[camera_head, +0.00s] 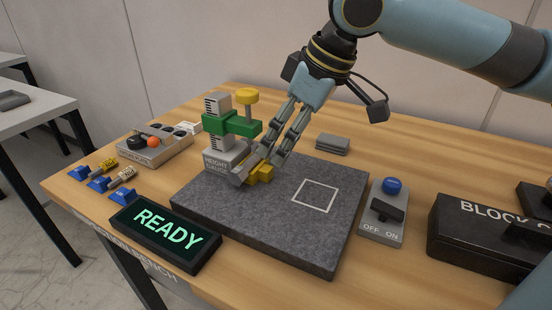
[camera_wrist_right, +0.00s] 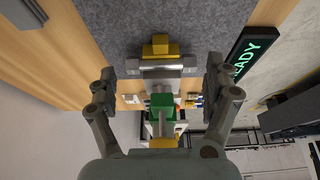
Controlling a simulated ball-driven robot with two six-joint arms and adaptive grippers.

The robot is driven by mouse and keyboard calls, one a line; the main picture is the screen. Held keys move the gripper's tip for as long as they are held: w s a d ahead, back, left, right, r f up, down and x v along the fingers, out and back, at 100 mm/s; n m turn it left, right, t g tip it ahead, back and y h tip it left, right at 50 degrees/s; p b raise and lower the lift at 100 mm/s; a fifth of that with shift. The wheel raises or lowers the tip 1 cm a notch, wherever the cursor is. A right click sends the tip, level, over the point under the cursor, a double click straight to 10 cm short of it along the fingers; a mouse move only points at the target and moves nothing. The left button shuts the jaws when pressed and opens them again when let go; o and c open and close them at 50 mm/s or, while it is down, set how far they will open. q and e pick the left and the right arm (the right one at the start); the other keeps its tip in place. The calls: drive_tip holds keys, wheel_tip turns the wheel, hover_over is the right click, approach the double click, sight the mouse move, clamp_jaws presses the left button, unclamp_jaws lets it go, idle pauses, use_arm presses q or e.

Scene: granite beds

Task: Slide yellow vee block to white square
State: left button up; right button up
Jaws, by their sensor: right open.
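The yellow vee block (camera_head: 262,173) sits on the dark granite plate (camera_head: 290,235), close in front of the height gauge. In the right wrist view the yellow vee block (camera_wrist_right: 160,46) shows beyond the fingertips, near the middle. The white square (camera_head: 314,196) is an outline on the plate, to the right of the block and empty. My right gripper (camera_head: 257,165) reaches down from the upper right, its fingers by the block and partly covering it. In the right wrist view my right gripper (camera_wrist_right: 160,78) is open, with its fingers wide apart. My left gripper is not in view.
The height gauge (camera_head: 218,160), with a green clamp (camera_head: 231,125), stands at the plate's back left, close to my fingers. A switch box (camera_head: 384,212) and black block case (camera_head: 480,235) lie right. A READY sign (camera_head: 166,233) stands at front left. The plate's front is clear.

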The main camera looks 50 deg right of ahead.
sight(271, 170)
drive_tip(key=b+x, duration=0.2)
drive_tip(key=x, duration=0.5)
drive_tip(key=shift+a+f, duration=0.1)
drive_tip(key=shift+w+f, duration=0.25)
drive_tip(key=shift+f, duration=0.25)
drive_tip(key=shift+c, duration=0.2)
clamp_jaws()
